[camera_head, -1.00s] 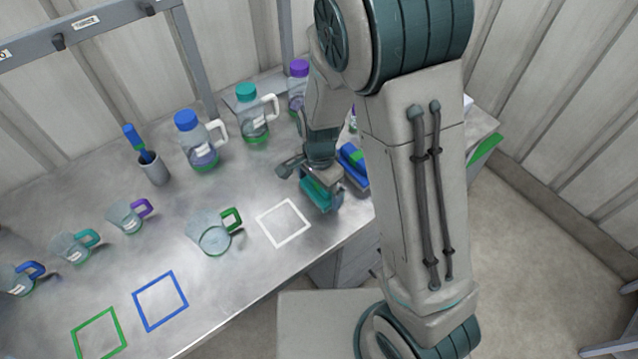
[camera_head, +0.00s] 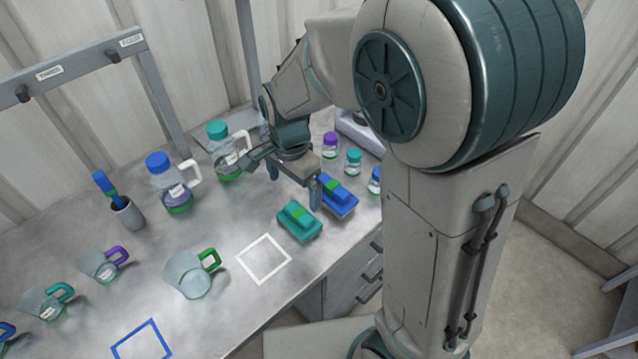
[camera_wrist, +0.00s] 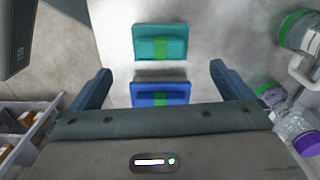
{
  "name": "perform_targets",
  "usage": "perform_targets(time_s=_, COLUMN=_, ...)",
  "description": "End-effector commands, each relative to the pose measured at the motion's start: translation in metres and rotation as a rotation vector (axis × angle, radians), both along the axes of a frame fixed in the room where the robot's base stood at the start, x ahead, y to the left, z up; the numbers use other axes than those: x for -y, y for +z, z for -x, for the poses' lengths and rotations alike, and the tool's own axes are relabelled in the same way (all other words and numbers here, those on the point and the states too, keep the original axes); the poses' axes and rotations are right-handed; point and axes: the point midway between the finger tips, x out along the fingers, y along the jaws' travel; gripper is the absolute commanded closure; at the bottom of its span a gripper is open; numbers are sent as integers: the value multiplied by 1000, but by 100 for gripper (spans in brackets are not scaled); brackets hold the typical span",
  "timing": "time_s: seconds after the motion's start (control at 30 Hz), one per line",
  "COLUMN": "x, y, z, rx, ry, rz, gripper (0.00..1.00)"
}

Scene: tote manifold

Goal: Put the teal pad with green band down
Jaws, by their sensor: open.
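The teal pad with green band (camera_head: 299,221) lies flat on the metal bench, just right of the white square outline (camera_head: 264,259). It also shows in the wrist view (camera_wrist: 160,43), apart from my fingers. A blue pad with green band (camera_head: 339,196) lies behind and to the right of it; in the wrist view this blue pad (camera_wrist: 160,93) is nearer to my gripper. My gripper (camera_head: 293,184) is open and empty, above the bench and behind the teal pad. In the wrist view its fingers (camera_wrist: 158,84) stand wide apart on either side of the blue pad.
A blue-capped jug (camera_head: 172,185) and a teal-capped jug (camera_head: 226,152) stand left of my gripper. Small bottles (camera_head: 352,162) stand at the back right. A green-handled beaker (camera_head: 190,275) sits left of the white outline, which is empty.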

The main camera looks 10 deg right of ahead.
Motion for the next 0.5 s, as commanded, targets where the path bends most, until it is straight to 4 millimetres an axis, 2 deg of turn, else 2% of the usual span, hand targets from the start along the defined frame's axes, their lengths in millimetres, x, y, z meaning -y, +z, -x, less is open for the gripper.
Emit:
perform_targets(time_s=0.13, x=8, y=9, z=4, rx=13, ry=36, rz=-11, gripper=0)
perform_targets(time_s=0.27, x=31, y=30, z=16, rx=54, ry=155, rz=-36, gripper=0)
perform_targets(time_s=0.5, x=82, y=73, z=61, rx=180, ry=488, rz=-20, gripper=0)
